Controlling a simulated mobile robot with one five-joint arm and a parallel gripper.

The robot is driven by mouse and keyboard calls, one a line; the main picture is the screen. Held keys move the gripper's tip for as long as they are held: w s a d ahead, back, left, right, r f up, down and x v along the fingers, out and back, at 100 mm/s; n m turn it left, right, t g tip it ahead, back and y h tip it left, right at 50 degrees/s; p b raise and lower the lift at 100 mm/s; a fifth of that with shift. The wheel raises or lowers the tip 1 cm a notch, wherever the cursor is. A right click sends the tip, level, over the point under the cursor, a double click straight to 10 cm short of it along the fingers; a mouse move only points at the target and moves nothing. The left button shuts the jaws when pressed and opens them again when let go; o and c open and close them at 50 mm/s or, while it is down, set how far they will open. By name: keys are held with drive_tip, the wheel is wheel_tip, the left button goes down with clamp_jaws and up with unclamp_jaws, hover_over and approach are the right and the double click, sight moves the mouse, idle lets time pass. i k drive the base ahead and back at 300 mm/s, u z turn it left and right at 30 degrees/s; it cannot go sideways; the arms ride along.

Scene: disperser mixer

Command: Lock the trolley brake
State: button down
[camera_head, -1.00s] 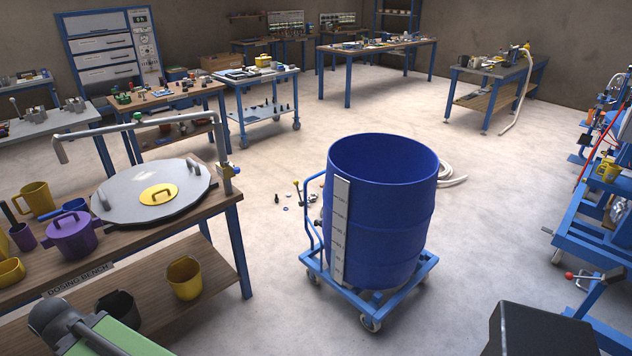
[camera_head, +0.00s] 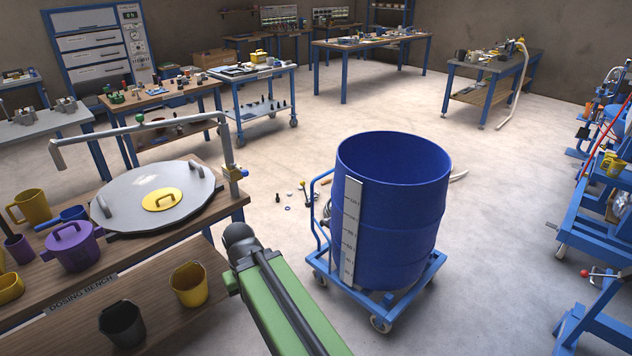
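A blue trolley (camera_head: 437,264) stands on the floor right of centre, on small casters such as the front one (camera_head: 381,324). It carries a large open blue drum (camera_head: 405,215) with a pale scale strip (camera_head: 350,232). A blue push handle (camera_head: 311,215) rises at its left side. A thin lever with a small yellowish knob (camera_head: 302,184) shows behind the handle; I cannot tell whether it is the brake. My green arm link (camera_head: 285,305) reaches in from the bottom, left of the trolley, ending in a dark rounded joint. My gripper is not visible.
The wooden dosing bench (camera_head: 225,210) with a round grey lid (camera_head: 130,205) and coloured jugs is close on the left. Blue machine frames (camera_head: 590,240) stand at the right. Small loose parts (camera_head: 288,208) lie behind the trolley. The floor right of it is clear.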

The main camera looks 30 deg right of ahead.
sight(308, 204)
drive_tip(key=i, duration=2)
drive_tip(key=z, duration=0.05)
